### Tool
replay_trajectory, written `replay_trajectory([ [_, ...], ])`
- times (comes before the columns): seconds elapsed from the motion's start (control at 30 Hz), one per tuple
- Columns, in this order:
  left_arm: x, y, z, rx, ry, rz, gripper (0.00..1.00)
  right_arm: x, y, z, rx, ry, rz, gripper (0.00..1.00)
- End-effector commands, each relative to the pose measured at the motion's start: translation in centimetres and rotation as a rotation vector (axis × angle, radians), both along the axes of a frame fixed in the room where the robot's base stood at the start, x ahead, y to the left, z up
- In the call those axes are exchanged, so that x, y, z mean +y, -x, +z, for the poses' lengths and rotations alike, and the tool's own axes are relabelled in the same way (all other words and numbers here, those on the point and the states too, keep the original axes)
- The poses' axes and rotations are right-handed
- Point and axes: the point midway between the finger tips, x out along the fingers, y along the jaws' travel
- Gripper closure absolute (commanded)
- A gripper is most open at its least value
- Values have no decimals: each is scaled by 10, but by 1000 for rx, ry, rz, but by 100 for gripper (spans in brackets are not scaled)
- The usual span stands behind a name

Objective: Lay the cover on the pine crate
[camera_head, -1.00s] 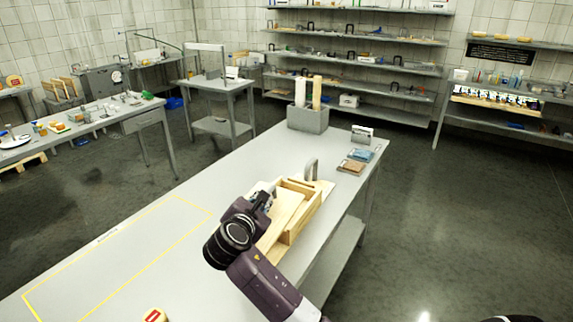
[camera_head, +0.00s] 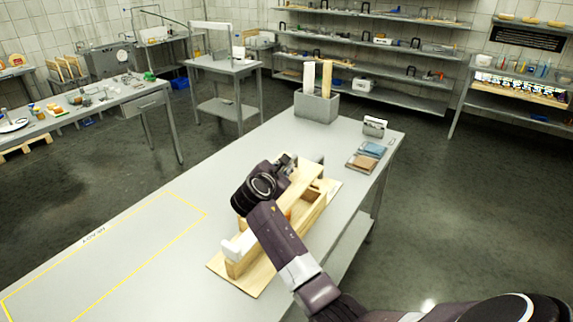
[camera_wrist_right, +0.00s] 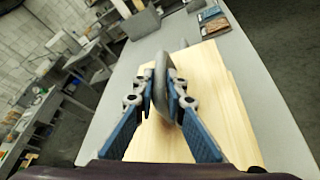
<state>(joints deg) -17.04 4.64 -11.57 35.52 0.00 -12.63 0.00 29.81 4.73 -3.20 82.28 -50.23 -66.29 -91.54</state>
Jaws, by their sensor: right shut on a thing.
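The pine crate (camera_head: 306,217) is a long, light wooden box in the middle of the near table. It stands on a thin wooden board (camera_head: 240,284). My right gripper (camera_wrist_right: 161,88) is shut on the upright grey handle (camera_wrist_right: 162,70) of the pale wooden cover (camera_wrist_right: 208,100). In the head view the cover (camera_head: 303,180) shows beside the gripper, over the crate's far part and askew to it. Part of the crate's open inside shows. My right wrist hides much of the crate and cover, so I cannot tell whether they touch. My left gripper is out of view.
A yellow outline (camera_head: 128,285) marks clear tabletop at the left. A grey block (camera_head: 316,106) holding two upright pieces stands at the table's far end. Blue and brown pads (camera_head: 366,156) and a small sign (camera_head: 375,126) are near the right edge.

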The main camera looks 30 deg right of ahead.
Motion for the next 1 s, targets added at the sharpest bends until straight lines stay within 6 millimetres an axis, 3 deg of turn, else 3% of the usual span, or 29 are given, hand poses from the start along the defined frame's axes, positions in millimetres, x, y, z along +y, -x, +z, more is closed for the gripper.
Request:
replay_trajectory([
  [0.03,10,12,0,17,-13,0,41,0,0,1,-1,2,0,100],
  [0.17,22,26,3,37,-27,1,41,-1,0,3,4,3,-2,100],
  [0.27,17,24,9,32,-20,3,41,-1,0,4,14,5,-4,100],
  [0.4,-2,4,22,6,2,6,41,-1,1,6,35,9,-9,100],
  [0.57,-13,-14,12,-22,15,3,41,-1,0,-14,34,9,-7,100],
  [1.0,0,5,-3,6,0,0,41,-1,0,-50,33,10,-8,100],
])
